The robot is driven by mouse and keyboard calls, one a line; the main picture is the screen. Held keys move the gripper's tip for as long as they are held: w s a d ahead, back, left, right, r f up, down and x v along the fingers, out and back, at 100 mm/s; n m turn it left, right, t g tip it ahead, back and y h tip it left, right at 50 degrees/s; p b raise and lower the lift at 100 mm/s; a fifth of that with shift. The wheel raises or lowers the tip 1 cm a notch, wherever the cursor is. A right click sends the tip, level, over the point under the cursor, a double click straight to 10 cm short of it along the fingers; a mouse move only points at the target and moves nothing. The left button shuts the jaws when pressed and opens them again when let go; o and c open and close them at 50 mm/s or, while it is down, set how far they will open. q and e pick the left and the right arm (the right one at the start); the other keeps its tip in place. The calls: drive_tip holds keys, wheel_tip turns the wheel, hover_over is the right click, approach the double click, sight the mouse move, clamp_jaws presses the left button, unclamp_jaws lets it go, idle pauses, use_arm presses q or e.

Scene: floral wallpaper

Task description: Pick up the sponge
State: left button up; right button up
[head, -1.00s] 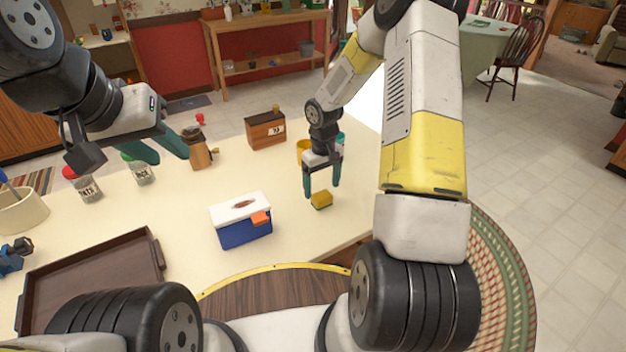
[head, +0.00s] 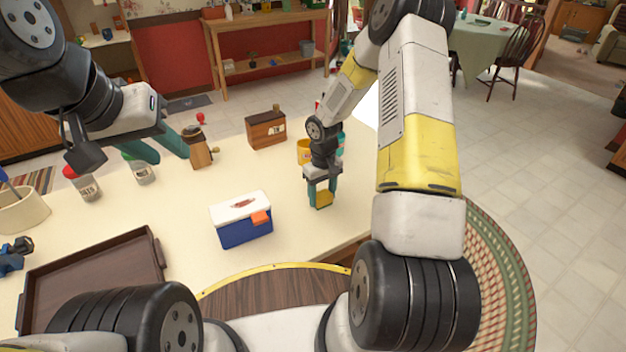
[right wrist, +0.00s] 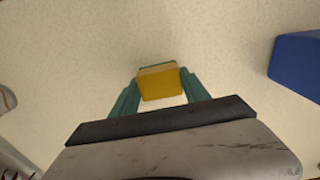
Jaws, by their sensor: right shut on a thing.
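The yellow sponge (head: 323,199) is near the right side of the cream table, right of the blue and white cooler box. My right gripper (head: 323,204) is over it with its teal fingers on either side, shut on it. In the right wrist view the sponge (right wrist: 160,83) sits between the two fingertips (right wrist: 160,90), its yellow face toward the camera. Whether it touches the table is hard to tell. My left gripper (head: 172,151) is over the left part of the table, its teal fingers apart and empty.
The blue cooler box (head: 243,233) with a white lid stands left of the sponge. A brown tray (head: 95,262) lies front left. A wooden box (head: 266,130), a grinder (head: 200,152), jars (head: 88,188) and a yellow cup (head: 304,151) stand further back. The table middle is clear.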

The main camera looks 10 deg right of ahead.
sight(323, 196)
drive_tip(key=shift+r, duration=0.55)
drive_tip(key=r, duration=0.1)
drive_tip(key=s+r, duration=0.1)
drive_tip(key=shift+r, duration=0.35)
drive_tip(key=s, duration=1)
drive_tip(key=s+r, duration=0.1)
drive_tip(key=s, duration=0.4)
drive_tip(key=shift+a+r, duration=0.1)
drive_tip(key=shift+a, duration=0.1)
